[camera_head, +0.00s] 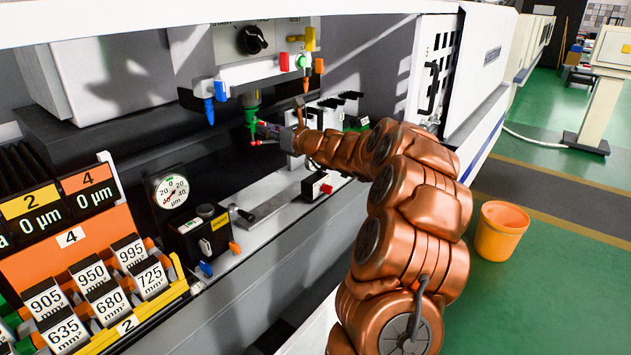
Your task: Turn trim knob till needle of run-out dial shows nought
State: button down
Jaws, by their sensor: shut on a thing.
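The run-out dial (171,191) is a round white gauge at the left of the machine bed, marked 20, 0, 20 and µm. Its needle is too small to read surely. A black box (190,237) with a yellow label stands just right of and below it. The box has a dark round knob (205,211) on top, possibly the trim knob; no readable label confirms this. My gripper (270,132) is well to the right of the dial and apart from the box, further back inside the machine. It is shut on a small red-ended part, mostly hidden.
An orange bucket (499,231) stands on the floor at right.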

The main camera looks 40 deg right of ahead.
jog(key=shift+f+n+b, duration=0.2)
jog(key=shift+n+b, duration=1.2)
jog(key=shift+b, duration=0.75)
jog(key=shift+r+n+b, duration=0.15)
jog(key=shift+n+b, duration=0.75)
jog(key=shift+b, duration=0.15)
jog(key=shift+n+b, duration=1.1)
jog(key=shift+b, duration=0.4)
jog(key=c, duration=1)
grip_release()
jog(key=shift+c, duration=0.2)
jog(key=shift+s, duration=0.1)
jog(key=v, duration=0.6)
jog(key=shift+s+p, duration=0.35)
jog(key=shift+d, duration=0.15)
